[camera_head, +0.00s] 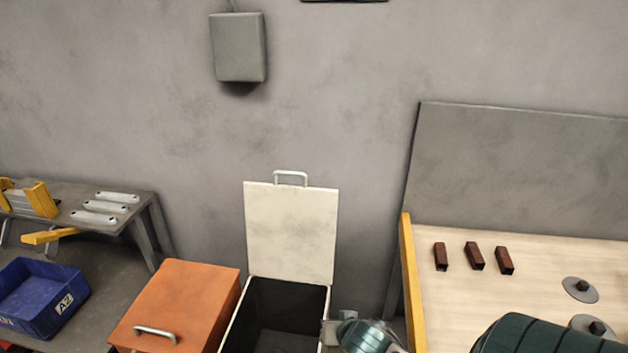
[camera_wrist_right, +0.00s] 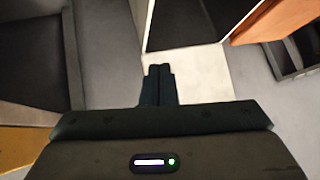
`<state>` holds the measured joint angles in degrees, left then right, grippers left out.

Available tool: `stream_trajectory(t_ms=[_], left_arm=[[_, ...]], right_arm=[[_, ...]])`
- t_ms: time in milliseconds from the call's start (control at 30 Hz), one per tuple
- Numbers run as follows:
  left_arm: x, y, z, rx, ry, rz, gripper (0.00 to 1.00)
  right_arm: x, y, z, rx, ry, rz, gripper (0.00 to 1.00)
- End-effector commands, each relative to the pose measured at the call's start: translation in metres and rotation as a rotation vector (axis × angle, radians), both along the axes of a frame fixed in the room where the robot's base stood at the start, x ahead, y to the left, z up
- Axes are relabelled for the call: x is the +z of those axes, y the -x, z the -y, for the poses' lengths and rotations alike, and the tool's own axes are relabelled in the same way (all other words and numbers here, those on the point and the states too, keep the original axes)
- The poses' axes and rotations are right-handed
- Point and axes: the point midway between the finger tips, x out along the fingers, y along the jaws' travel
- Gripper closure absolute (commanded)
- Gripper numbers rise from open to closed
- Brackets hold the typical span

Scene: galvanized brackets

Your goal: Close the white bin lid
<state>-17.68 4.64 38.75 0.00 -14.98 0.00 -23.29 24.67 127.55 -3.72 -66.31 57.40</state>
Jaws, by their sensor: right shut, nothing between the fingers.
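The white bin (camera_head: 234,318) stands on the floor near the bottom centre of the head view, with a dark inside. Its white lid (camera_head: 291,232) stands open, upright near the wall, with a metal handle (camera_head: 291,175) on its top edge. My right gripper (camera_wrist_right: 158,72) is shut and empty in the right wrist view, in front of a white panel (camera_wrist_right: 205,82) beside a dark opening; whether it touches the panel I cannot tell. In the head view my right wrist is beside the bin's right edge, its fingertips unclear. My left gripper is not in view.
An orange lidded bin (camera_head: 190,300) stands close on the left. A blue crate (camera_head: 45,300) lies further left below a grey bench (camera_head: 140,205). A wooden worktop (camera_head: 450,300) with a yellow edge (camera_head: 411,275) is at the right, holding several small parts.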

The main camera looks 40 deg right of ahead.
Motion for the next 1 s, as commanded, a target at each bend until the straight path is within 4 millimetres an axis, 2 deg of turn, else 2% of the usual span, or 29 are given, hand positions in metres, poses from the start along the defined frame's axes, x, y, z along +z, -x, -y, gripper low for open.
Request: stream_trajectory(t_ms=[100, 300, 600, 800, 1000], left_arm=[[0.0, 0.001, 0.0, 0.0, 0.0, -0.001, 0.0], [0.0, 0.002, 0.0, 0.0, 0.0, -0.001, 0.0], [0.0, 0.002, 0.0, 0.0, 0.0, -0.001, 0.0], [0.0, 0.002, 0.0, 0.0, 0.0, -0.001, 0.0], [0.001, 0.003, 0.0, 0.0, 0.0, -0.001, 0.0]], right_arm=[[0.028, -0.036, 0.027, -0.124, -0.091, 0.173, 1.0], [0.074, -0.093, 0.07, -0.29, -0.316, 0.456, 1.0], [0.158, -0.165, 0.131, -0.409, -0.744, 0.783, 1.0], [0.199, -0.188, 0.154, -0.43, -0.957, 0.871, 1.0], [0.21, -0.196, 0.16, -0.439, -1.026, 0.889, 1.0]])
